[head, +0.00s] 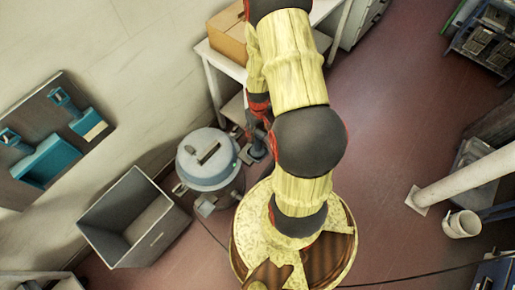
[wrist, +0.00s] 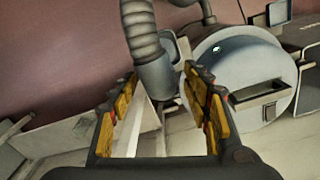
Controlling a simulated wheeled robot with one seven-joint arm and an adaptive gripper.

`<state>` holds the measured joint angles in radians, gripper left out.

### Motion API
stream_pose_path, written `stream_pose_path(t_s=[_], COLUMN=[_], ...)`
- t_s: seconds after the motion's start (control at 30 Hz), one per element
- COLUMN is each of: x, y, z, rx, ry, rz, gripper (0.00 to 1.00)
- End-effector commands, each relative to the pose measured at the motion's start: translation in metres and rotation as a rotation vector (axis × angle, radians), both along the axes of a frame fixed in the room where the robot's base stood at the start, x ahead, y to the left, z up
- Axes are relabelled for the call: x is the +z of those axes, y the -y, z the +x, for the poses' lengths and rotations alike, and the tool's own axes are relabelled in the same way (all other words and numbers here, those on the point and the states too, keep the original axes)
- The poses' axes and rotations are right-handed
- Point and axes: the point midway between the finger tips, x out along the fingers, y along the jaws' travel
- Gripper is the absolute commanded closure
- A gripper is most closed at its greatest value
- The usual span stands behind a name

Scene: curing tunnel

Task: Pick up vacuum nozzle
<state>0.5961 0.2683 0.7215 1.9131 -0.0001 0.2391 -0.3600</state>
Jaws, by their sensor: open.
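The vacuum nozzle (wrist: 157,76) is a grey tube on a ribbed grey hose (wrist: 139,25), at the upper middle of the wrist view. My gripper (wrist: 160,88) has yellow pads and is open. The nozzle shows between and beyond the fingertips, and I cannot tell whether either finger touches it. The round grey vacuum canister (wrist: 240,62) is to the right. In the head view the canister (head: 205,157) stands on the floor left of my arm. A grey-blue part, probably the nozzle (head: 254,149), shows beside it. My gripper is mostly hidden there behind my arm.
A grey open bin (head: 135,220) stands left of the canister. A white table (head: 208,62) with a cardboard box (head: 229,35) is behind it. A wall panel (head: 50,130) with blue holders hangs at left. A white post (head: 465,178) and a pot (head: 461,224) are at right.

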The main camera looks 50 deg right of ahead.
Motion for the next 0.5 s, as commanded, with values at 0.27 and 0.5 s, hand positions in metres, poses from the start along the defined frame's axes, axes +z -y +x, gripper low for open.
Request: stream_pose_path(t_s=[0.27, 0.5], x=[-0.028, -0.057], y=[-0.001, -0.001], z=[0.002, 0.003], rx=[0.001, 0.0], ry=[0.0, 0.0], rz=[0.0, 0.0], gripper=[0.51, 0.51])
